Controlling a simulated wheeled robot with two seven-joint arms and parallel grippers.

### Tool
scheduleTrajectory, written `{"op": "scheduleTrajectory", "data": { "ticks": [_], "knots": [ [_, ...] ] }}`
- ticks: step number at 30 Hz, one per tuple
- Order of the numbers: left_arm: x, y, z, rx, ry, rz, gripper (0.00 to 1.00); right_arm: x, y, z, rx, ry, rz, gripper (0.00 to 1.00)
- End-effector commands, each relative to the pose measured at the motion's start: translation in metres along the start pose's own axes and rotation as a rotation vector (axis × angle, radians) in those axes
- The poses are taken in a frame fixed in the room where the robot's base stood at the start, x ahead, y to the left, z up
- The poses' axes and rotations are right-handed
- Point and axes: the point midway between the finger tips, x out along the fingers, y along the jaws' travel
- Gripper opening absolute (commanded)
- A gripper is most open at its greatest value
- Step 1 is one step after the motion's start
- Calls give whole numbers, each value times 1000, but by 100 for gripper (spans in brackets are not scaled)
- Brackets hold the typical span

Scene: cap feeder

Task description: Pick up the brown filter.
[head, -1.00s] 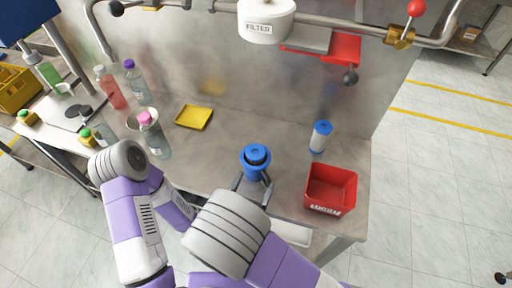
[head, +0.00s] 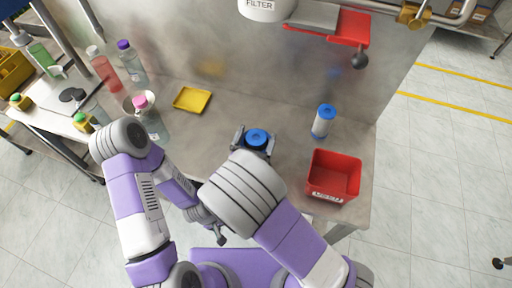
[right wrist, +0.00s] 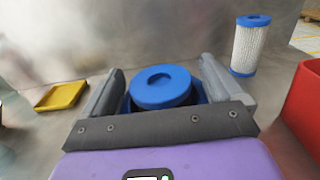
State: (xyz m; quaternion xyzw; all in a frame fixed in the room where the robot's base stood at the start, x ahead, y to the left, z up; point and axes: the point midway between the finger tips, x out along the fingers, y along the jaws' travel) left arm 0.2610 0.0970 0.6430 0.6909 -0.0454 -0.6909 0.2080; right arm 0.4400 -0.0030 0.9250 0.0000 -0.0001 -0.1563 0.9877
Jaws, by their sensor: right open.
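My right gripper (head: 254,137) is open, with its two fingers on either side of a blue round-topped piece (head: 257,136) on the metal worktop. In the right wrist view the blue piece (right wrist: 162,88) stands between the fingers (right wrist: 160,88); its lower part is hidden by the gripper body. A white pleated filter with blue ends (head: 323,121) stands upright to the right, and it also shows in the right wrist view (right wrist: 249,45). I see no brown filter. My left gripper (head: 220,238) hangs low at the table's front edge, mostly hidden by its arm.
A red bin (head: 333,176) stands at the right front. A yellow tray (head: 192,99) lies at the back left, with several bottles further left. A white filter housing (head: 266,8) and a red bracket (head: 350,28) hang over the back. The worktop between is clear.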

Motion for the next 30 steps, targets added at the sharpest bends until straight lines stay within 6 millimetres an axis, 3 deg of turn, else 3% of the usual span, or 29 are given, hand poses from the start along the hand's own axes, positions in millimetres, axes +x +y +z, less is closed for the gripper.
{"op": "scheduleTrajectory", "data": {
  "ticks": [3,18,30],
  "knots": [
    [0,0,0,0,0,0,100,0,0,0,0,0,0,94],
    [0,0,0,0,0,0,100,0,0,0,0,0,0,19],
    [-4,2,0,0,0,0,100,0,0,10,1,-1,0,19]
  ]
}}
